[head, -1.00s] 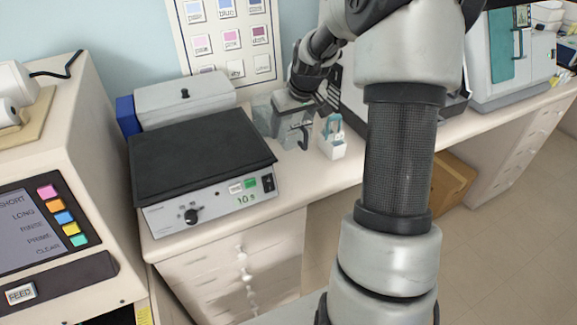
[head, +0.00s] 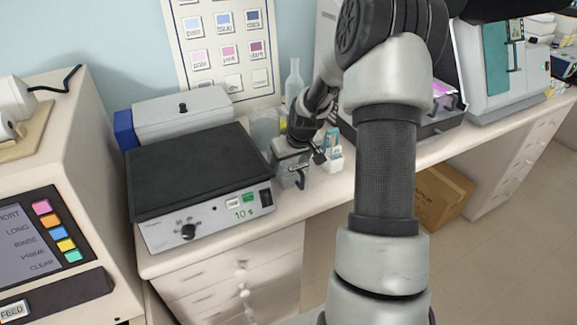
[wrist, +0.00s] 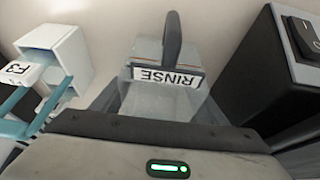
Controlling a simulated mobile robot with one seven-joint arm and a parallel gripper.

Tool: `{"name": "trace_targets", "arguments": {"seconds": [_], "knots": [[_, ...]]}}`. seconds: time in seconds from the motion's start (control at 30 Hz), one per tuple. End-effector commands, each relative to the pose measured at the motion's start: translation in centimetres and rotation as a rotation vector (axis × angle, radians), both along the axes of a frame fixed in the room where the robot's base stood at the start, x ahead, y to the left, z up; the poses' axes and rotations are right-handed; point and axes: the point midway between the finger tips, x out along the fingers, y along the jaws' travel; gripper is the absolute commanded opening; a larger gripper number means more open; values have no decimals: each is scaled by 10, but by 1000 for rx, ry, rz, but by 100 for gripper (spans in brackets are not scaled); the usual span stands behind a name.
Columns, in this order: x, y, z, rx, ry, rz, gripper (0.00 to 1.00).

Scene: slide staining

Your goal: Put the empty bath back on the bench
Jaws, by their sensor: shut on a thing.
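The bath is a grey, translucent box labelled RINSE (wrist: 165,98) with a dark hooked handle. In the head view the bath (head: 290,172) is at the bench front, between the black-topped hot plate and a small white holder. My gripper (head: 293,148) is shut on it from above. The bath looks upright and at or just above the bench top. I cannot tell whether its base touches. The inside is mostly hidden by my gripper.
The hot plate (head: 200,170) stands close on the left. The white holder (head: 335,160) with blue-handled pieces stands close on the right.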

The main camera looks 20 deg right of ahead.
Motion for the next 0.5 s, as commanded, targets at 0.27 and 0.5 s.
{"name": "trace_targets", "arguments": {"seconds": [0.27,0.5], "knots": [[0,0,-3,0,0,0,86],[0,0,0,0,0,0,86]]}}
